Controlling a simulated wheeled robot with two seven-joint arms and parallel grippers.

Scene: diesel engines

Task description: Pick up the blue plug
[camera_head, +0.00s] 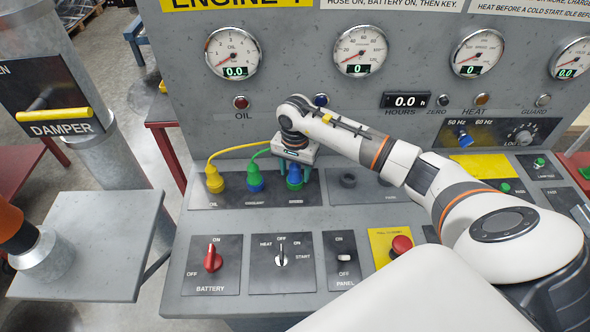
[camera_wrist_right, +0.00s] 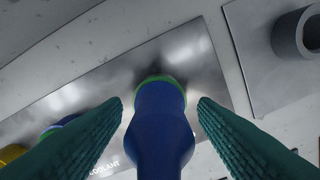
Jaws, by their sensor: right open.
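The blue plug (camera_head: 295,182) stands on the rightmost spot of a dark connector plate, under my right gripper (camera_head: 295,171). In the right wrist view the blue plug (camera_wrist_right: 160,125) has a green band at its far end by the plate. The two green fingers of my right gripper (camera_wrist_right: 160,103) are open, one on each side of the plug, with visible gaps between them and it. The plug's top is partly hidden by the gripper in the head view. My left gripper is not in view.
A green-and-blue plug (camera_head: 255,178) with a green cable stands close on the left, and a yellow plug (camera_head: 214,180) beyond it. An empty dark socket (camera_head: 347,181) is to the right. A red battery switch (camera_head: 212,258) and a red button (camera_head: 401,245) sit in front.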

